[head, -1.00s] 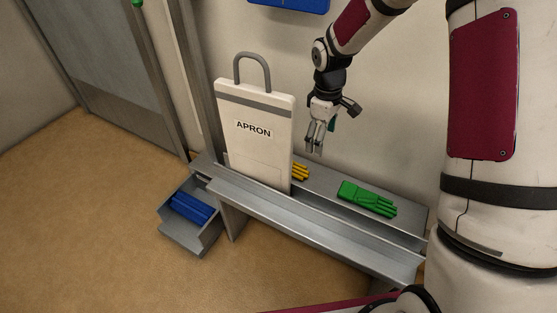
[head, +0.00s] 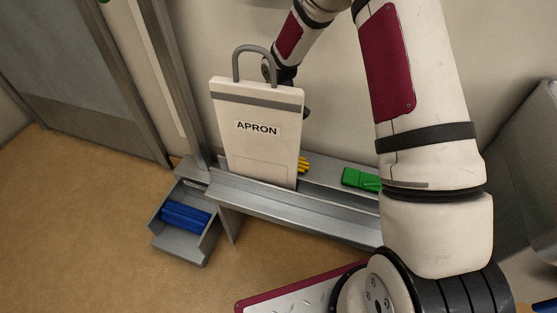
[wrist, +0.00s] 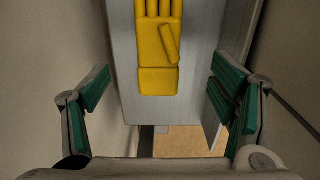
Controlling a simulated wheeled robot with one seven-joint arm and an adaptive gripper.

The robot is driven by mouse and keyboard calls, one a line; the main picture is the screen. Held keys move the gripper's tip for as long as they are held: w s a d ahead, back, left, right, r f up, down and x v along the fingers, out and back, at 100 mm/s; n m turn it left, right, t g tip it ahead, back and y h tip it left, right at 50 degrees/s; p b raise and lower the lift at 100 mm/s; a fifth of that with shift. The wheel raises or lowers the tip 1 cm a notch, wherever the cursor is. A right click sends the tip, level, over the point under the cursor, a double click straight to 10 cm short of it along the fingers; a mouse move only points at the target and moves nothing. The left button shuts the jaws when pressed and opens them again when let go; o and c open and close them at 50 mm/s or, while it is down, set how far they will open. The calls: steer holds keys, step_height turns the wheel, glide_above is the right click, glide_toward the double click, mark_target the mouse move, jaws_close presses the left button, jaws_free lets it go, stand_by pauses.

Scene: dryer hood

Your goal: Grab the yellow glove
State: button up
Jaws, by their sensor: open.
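The yellow glove (wrist: 157,45) lies on the grey metal shelf (wrist: 200,65), its fingers toward the top of the wrist view. In the head view only its finger ends (head: 304,164) show, past the right edge of the white apron board (head: 250,155). My gripper (wrist: 158,97) is open and empty. Its green-padded fingers stand wide apart on either side of the glove's cuff line in the wrist view, without visible contact. In the head view my gripper is mostly hidden behind the apron board.
A green glove (head: 361,179) lies on the shelf to the right, partly covered by my arm. The apron board stands upright in front of the yellow glove. A low tray (head: 183,247) with blue items (head: 186,217) sits at the left. Floor at left is clear.

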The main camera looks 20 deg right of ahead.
steer(key=f+b, duration=0.1)
steer(key=f, duration=0.1)
steer(key=f+b, duration=0.1)
steer(key=f, duration=0.2)
steer(key=f+b, duration=0.1)
steer(key=f, duration=0.2)
steer(key=shift+w+a+f, duration=0.1)
steer(key=shift+w+f, duration=0.15)
steer(key=shift+r, duration=0.1)
steer(key=c, duration=1.2)
